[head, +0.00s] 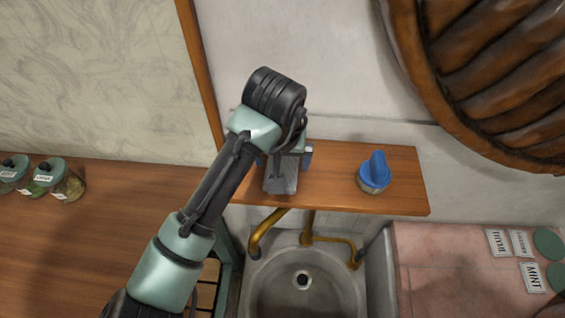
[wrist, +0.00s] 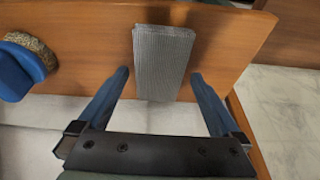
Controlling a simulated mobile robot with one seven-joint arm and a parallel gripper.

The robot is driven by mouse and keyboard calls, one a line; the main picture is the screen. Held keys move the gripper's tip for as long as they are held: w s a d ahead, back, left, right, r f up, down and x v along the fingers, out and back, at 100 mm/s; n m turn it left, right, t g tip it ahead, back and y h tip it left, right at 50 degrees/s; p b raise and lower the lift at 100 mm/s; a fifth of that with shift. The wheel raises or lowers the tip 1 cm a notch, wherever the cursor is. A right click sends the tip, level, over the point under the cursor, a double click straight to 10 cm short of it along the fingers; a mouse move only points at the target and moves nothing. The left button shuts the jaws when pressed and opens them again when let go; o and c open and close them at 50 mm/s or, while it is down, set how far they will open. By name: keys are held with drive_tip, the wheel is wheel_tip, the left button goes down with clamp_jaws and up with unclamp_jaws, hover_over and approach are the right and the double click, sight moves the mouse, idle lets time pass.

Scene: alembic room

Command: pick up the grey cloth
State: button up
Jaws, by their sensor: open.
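The grey cloth (wrist: 162,62) is a ribbed, folded rectangle lying on a wooden shelf (wrist: 95,70). In the head view the cloth (head: 281,181) shows below my wrist, partly hidden by my arm. My gripper (wrist: 162,80) is open, with one blue finger on each side of the cloth and a gap on both sides. In the head view my gripper (head: 284,160) is above the shelf, mostly covered by my wrist. I cannot tell its exact height over the cloth.
A blue-handled brush (head: 374,173) stands on the shelf to the right of the cloth. A stone sink (head: 302,282) with brass pipes (head: 266,232) is below the shelf. Several labelled jars (head: 62,180) stand on the wooden counter at left. A large brown ribbed object (head: 500,70) hangs at upper right.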

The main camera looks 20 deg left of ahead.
drive_tip(key=shift+x, duration=0.85)
drive_tip(key=c, duration=1.1)
drive_tip(key=shift+r, duration=0.15)
